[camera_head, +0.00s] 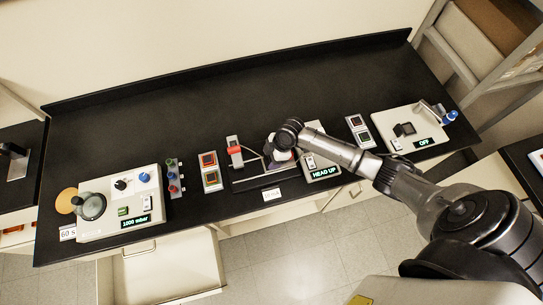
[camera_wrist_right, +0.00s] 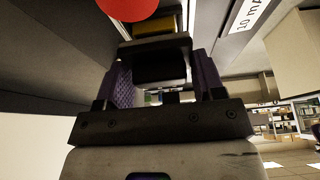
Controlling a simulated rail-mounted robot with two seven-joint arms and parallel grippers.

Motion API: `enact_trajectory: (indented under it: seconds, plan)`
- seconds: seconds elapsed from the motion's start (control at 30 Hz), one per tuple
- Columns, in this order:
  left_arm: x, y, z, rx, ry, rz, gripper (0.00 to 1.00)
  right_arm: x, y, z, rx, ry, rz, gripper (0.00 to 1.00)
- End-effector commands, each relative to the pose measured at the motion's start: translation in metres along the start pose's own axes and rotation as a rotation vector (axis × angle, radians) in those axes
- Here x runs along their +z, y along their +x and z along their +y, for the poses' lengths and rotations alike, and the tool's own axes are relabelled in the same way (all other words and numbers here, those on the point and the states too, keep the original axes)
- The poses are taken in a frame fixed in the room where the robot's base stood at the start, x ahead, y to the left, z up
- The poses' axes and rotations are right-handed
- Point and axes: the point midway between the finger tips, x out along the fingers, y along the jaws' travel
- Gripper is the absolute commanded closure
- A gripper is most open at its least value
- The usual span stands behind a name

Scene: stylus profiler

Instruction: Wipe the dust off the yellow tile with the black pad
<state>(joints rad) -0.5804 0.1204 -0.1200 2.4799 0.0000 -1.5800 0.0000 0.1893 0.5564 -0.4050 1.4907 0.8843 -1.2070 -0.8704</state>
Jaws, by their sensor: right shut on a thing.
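My right gripper (camera_head: 270,158) is over the middle station in the head view, beside the red-topped part. In the right wrist view my right gripper (camera_wrist_right: 160,75) has its purple fingers closed on the black pad (camera_wrist_right: 160,62). A yellow block-like piece (camera_wrist_right: 155,24), which looks like the yellow tile, shows just beyond the pad. The pad's wide edge overlaps it in that view; I cannot tell whether they touch. Any dust on it is too small or hidden to see. In the head view my wrist covers the pad and tile. My left gripper is not in view.
A red knob (camera_head: 235,150) stands left of my gripper and looms close in the wrist view (camera_wrist_right: 128,8). The HEAD UP box (camera_head: 322,168) is to the right. Framed sample plates (camera_head: 210,172) lie left. The back of the black bench (camera_head: 200,110) is clear.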

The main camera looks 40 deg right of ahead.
Motion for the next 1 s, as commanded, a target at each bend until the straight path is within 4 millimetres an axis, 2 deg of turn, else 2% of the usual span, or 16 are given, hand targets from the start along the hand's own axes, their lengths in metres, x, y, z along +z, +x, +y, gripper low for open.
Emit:
enact_trajectory:
  seconds: [0.57, 1.0]
  plan:
    - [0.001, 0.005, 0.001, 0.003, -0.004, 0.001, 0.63, 0.003, 0.007, 0.001, 0.0, 0.0, 0.0, 0.8]
    - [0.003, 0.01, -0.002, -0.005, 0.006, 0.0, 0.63, 0.003, 0.007, 0.012, 0.001, -0.001, 0.0, 0.8]
